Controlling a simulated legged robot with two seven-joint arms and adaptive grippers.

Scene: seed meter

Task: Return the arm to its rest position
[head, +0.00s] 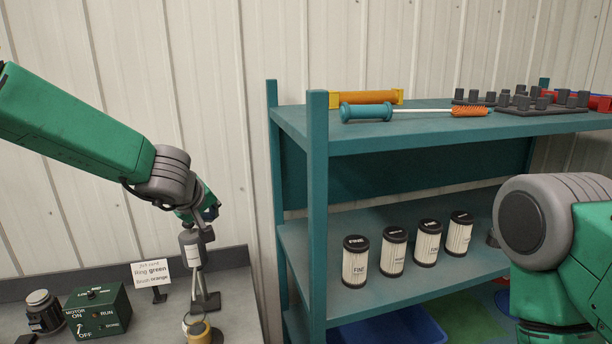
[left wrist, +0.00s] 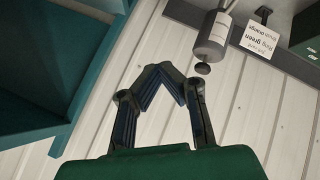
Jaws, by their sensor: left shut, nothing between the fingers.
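My left arm comes in from the left, and its gripper (head: 210,212) hangs in front of the pale wall, left of the teal shelf. In the left wrist view the dark fingers (left wrist: 160,78) meet at their tips, with nothing between them. A grey cylinder (head: 191,246) on a stand is just below the gripper; in the left wrist view it (left wrist: 212,40) is apart from the fingers. My right arm shows at the right edge, but its gripper is out of view.
The teal shelf (head: 317,200) holds several FINE filters (head: 355,262), a teal-handled brush (head: 366,113) and an orange roller (head: 368,97). A green motor box (head: 97,310) and a card reading "Ring green, Brush orange" (head: 152,273) stand on the grey bench (head: 240,290).

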